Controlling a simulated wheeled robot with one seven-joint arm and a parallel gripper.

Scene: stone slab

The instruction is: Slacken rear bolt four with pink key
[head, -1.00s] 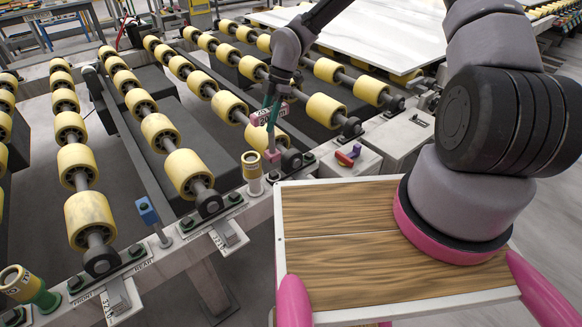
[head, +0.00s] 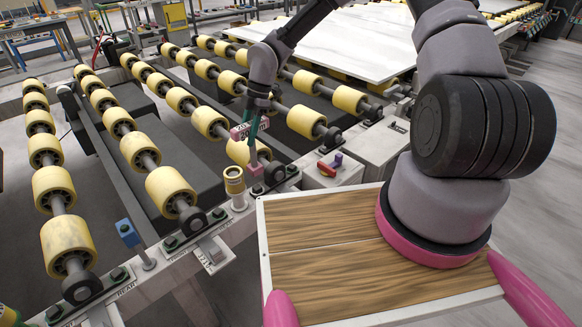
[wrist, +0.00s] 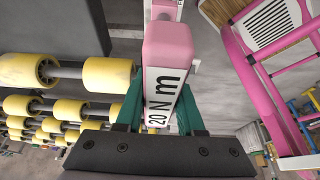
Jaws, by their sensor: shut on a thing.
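My gripper (head: 255,125) is shut on the pink key (head: 242,131), with its green fingers on either side. In the wrist view the pink key (wrist: 166,62) fills the middle and reads "20 N m". Its shank points down, and its pink lower end (head: 256,169) hangs near the bearing at the end of a roller row. Dark bolts sit either side of that bearing, a left one (head: 257,188) and a right one (head: 291,168). I cannot tell whether the key touches a bolt.
A yellow-topped cup (head: 234,181) stands on the rail just left of the key. A blue block on a post (head: 127,233) is farther left. A white box with a red and purple piece (head: 330,165) is to the right. Yellow rollers (head: 171,190) lie close behind the rail.

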